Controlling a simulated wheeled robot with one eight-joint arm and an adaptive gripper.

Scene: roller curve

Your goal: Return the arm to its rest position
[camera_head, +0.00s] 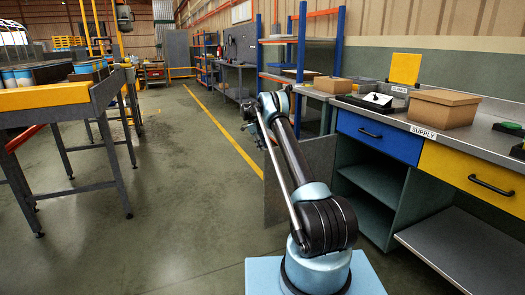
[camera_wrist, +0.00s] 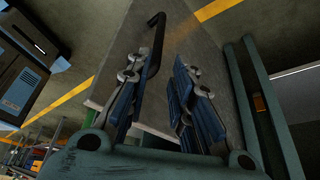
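My arm stretches forward and up from its light blue base in the head view, and its far end with my gripper (camera_head: 253,118) is small there. In the wrist view my gripper (camera_wrist: 162,95) shows two fingers with blue pads, spread apart with a gap between them. A grey panel (camera_wrist: 190,30) with a black bar handle (camera_wrist: 156,45) lies beyond the fingers. The handle shows close to the left finger; I cannot tell whether they touch. Nothing is seen held between the pads.
At right, a workbench has a blue drawer (camera_head: 377,137), a yellow drawer (camera_head: 470,177) and open green shelves (camera_head: 362,192). A grey panel (camera_head: 300,178) stands beside it, behind my arm. A cardboard box (camera_head: 443,108) sits on top. A roller table (camera_head: 50,108) stands left. The floor between is clear.

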